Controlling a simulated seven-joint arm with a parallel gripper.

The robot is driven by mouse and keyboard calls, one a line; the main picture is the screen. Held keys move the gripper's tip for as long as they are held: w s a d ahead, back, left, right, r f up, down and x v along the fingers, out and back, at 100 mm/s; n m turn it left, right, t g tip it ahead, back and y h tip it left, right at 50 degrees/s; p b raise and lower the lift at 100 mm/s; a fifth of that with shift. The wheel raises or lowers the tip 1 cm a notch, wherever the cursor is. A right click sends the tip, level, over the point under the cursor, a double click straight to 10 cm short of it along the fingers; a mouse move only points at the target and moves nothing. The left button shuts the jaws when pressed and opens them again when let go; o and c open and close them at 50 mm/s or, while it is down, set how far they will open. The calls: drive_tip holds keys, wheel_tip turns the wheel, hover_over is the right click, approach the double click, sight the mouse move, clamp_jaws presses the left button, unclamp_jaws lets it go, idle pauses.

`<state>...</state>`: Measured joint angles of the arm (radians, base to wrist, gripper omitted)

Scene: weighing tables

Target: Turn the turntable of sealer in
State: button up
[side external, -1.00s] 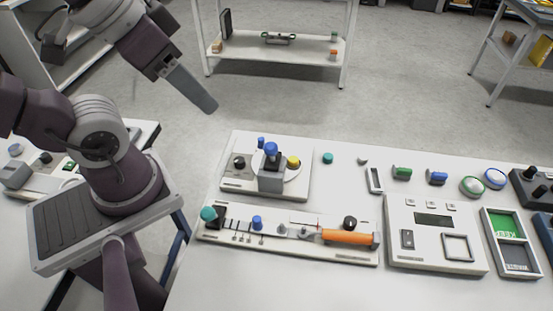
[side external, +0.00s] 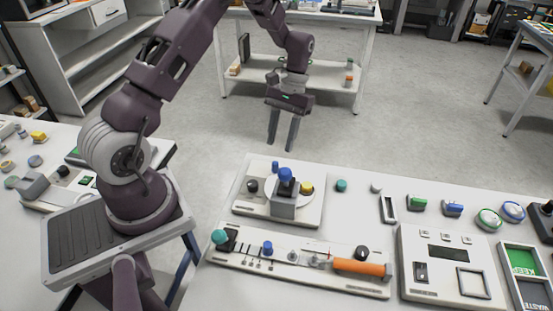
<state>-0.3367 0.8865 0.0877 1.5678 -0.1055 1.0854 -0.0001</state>
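The device with a round turntable (side external: 309,198) stands at the back left of the white table, on a white base plate (side external: 249,207). It looks like the sealer. A grey block with a blue knob (side external: 285,174) on top stands over the turntable and hides part of it. A yellow piece (side external: 306,187) sits on the turntable's right side. A black knob (side external: 252,186) is at the left of the base. My gripper (side external: 282,146) is open and empty, fingers pointing down, above and behind the device. It touches nothing.
In front lies a long panel (side external: 215,258) with an orange-handled tool (side external: 360,267). To the right are a scale-like box (side external: 447,285), a green and black tray (side external: 524,259) and several small coloured items. A teal piece (side external: 341,185) lies right of the device.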

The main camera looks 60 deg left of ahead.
sight(276, 162)
drive_tip(key=x, duration=0.6)
drive_tip(key=shift+f, duration=0.1)
clamp_jaws()
idle(1.1)
